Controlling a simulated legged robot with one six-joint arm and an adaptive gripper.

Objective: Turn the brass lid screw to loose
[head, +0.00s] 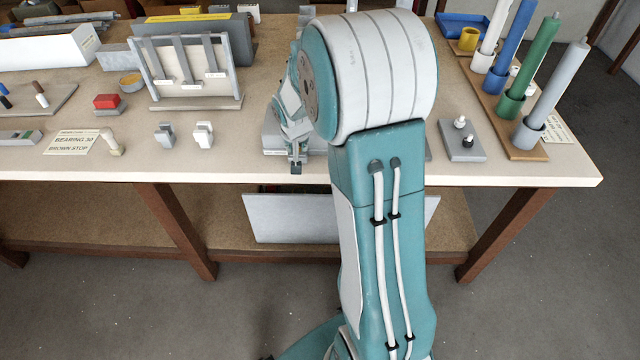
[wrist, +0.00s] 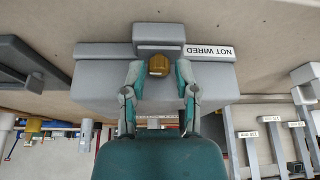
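The brass lid screw (wrist: 159,66) shows in the wrist view as a small brass knob on the front of a grey box (wrist: 95,83). A pale grey block (wrist: 159,35) lies just beyond it. My gripper (wrist: 160,64) is open, with one finger on each side of the screw and a visible gap on both sides. In the head view my gripper (head: 297,162) is at the front of the bench beside the grey box (head: 272,138). My arm hides most of the box there, and the screw cannot be made out.
On the bench (head: 230,172), a rack of grey profiles (head: 190,75) and two small clips (head: 184,134) stand to the left. A plate with pegs (head: 462,140) and several coloured tubes (head: 535,80) stand to the right.

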